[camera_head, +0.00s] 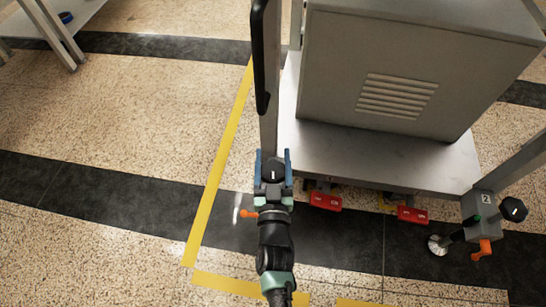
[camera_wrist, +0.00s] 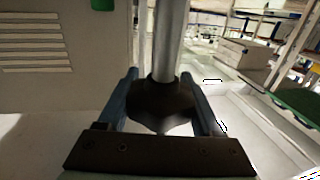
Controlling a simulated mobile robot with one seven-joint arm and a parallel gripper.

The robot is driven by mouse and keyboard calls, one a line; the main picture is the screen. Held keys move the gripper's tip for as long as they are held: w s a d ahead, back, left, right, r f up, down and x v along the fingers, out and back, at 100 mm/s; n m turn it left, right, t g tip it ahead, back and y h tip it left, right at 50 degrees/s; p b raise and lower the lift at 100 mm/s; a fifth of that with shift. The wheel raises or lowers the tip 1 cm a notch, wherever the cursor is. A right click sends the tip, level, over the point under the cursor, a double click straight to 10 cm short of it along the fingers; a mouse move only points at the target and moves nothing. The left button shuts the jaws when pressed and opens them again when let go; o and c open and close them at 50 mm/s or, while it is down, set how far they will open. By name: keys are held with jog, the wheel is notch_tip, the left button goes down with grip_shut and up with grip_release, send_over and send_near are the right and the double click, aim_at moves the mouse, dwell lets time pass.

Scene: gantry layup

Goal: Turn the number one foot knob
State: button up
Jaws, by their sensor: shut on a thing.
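A black foot knob (camera_head: 273,171) with a white mark sits at the front left corner of the steel frame. In the wrist view the knob (camera_wrist: 160,105) is dark and faceted, with a grey post (camera_wrist: 169,40) rising behind it. My gripper (camera_head: 273,158) has its blue fingers on either side of this knob and is shut on it. In the wrist view the fingers (camera_wrist: 160,82) flank it left and right. No number shows at this foot, as my arm covers much of it. An orange lever (camera_head: 248,213) sticks out to its left.
A foot unit labelled 2 (camera_head: 485,206) stands at right with a black knob (camera_head: 513,209) and an orange lever (camera_head: 482,249). Red pedals (camera_head: 325,201) sit under the shelf edge. A grey cabinet (camera_head: 400,85) stands behind. Yellow-lined floor at left is clear.

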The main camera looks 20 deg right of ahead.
jog(key=c, duration=0.4)
jog(key=shift+r+m+h+p, duration=0.2)
jog(key=shift+m+h+p, duration=0.15)
jog(key=shift+p, duration=0.7)
jog(key=shift+d+r+m+g+h+p, duration=0.15)
jog(key=shift+m+g+h+p, duration=0.2)
jog(key=shift+g+h+p, duration=0.45)
jog(key=shift+s+d+f+m+g+h+p, duration=0.15)
jog(key=shift+m+g+h+p, duration=0.15)
jog(key=shift+m+h+p, duration=0.25)
jog(key=shift+f+m+g+h+p, duration=0.15)
jog(key=shift+m+g+h+p, duration=0.15)
jog(key=shift+m+h, duration=0.25)
jog(key=shift+s+d+f+m+g+h+b, duration=0.1)
jog(key=shift+s+d+m+g+h+b, duration=0.1)
jog(key=shift+m+g+h, duration=0.45)
jog(key=shift+s+d+m+g+h+b, duration=0.1)
jog(key=shift+m+g+h+b, duration=0.1)
jog(key=shift+m+g+h, duration=0.4)
jog(key=shift+g, duration=0.25)
jog(key=o, duration=1.4)
